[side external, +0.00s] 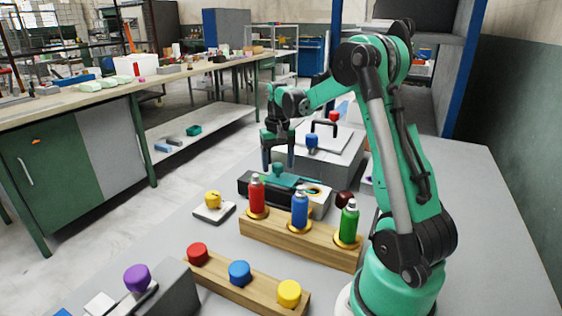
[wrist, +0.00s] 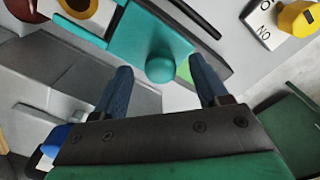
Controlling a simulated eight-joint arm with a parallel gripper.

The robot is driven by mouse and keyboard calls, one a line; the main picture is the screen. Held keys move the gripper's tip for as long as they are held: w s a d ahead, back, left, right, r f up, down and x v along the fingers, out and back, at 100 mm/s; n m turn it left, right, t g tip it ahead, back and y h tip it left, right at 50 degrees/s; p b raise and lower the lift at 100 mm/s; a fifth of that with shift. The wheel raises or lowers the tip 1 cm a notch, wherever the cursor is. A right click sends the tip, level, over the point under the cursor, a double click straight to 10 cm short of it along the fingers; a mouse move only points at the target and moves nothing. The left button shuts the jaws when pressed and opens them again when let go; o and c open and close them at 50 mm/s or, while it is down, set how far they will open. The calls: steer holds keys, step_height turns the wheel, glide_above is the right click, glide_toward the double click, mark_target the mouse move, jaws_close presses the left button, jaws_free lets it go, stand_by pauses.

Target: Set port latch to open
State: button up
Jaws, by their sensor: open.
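The port latch looks like a teal sliding plate (side external: 292,181) with a round teal knob (side external: 277,169), on top of a black box (side external: 247,187). In the wrist view the teal plate (wrist: 140,38) and its knob (wrist: 160,69) lie just ahead of my gripper. A round, ringed port (side external: 314,189) shows at the plate's right end in the side view. My gripper (side external: 280,160) is open, pointing down over the knob. In the wrist view its fingers (wrist: 161,78) stand on either side of the knob, with gaps; whether they touch it cannot be told.
A wooden rack (side external: 285,238) with red, blue and green bottles stands in front of the box. A yellow knob on a white plate (side external: 214,212) sits left. A grey press box (side external: 335,157) with a blue knob stands behind. Coloured buttons on a wooden strip (side external: 240,285) lie nearest.

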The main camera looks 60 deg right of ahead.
steer(key=shift+f, duration=0.65)
steer(key=shift+c, duration=0.2)
jaws_close()
